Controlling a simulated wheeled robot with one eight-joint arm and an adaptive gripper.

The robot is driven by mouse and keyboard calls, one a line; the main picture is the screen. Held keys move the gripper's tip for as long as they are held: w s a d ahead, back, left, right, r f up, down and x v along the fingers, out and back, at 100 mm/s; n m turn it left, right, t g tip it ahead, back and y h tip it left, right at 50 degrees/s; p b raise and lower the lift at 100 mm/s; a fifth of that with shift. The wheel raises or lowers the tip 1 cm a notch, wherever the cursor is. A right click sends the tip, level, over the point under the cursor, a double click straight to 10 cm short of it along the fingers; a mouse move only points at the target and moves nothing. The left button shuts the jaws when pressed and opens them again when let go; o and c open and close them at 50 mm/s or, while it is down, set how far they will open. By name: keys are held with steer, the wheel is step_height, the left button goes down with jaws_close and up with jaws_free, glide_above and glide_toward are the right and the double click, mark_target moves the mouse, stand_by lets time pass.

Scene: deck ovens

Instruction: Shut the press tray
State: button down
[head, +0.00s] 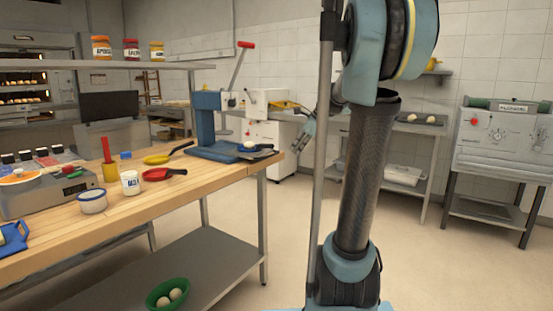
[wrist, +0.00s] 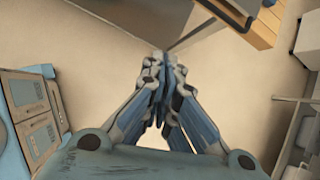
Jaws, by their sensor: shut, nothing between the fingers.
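The blue press (head: 206,118) stands on the far right end of the wooden table, with a raised lever ending in a red grip (head: 246,44). Its dark flat tray (head: 262,154) sticks out to the right of the blue base, towards the table's end. A pale dough piece (head: 248,145) is on the blue plate area by the tray. My gripper (head: 304,138) is in the air to the right of the tray, apart from it and partly hidden by my own column. In the wrist view my gripper (wrist: 165,62) is shut and empty above the floor.
A machine (head: 500,140) stands at right. The floor between is clear.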

steer(key=w+r+m, duration=0.2)
steer(key=w+m, duration=0.1)
steer(key=w, duration=0.2)
steer(key=w+a+r+x, duration=0.1)
steer(key=x, duration=1.1)
steer(key=shift+w+a+y, duration=0.3)
steer(key=shift+w+a, duration=0.2)
steer(key=shift+w, duration=0.05)
